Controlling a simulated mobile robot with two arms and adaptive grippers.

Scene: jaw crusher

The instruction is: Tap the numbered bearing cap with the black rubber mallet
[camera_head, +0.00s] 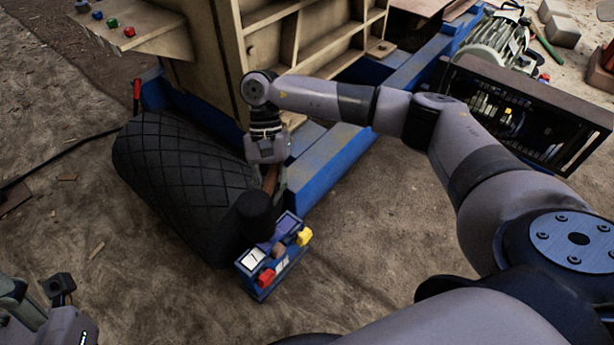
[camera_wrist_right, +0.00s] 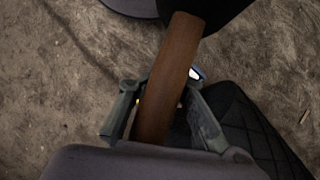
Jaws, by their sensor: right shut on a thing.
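The black rubber mallet has a dark round head (camera_head: 255,216) and a brown wooden handle (camera_head: 270,180). My right gripper (camera_head: 270,174) is shut on the handle, and the head hangs just below it, in front of a blue tray. In the right wrist view the handle (camera_wrist_right: 168,80) runs up between the two fingers (camera_wrist_right: 160,112), with part of the black head (camera_wrist_right: 218,14) at the top. My left gripper (camera_head: 36,292) is at the lower left corner, partly cut off, its fingers apart and empty. I cannot make out a numbered bearing cap in either view.
The blue tray (camera_head: 262,292) holds red, yellow and other small items. A black quilted roll-shaped cover (camera_head: 180,180) lies left of it. The tan crusher body (camera_head: 300,45) stands on a blue frame (camera_head: 335,165). A motor (camera_head: 497,45) is at upper right. Bare ground lies below.

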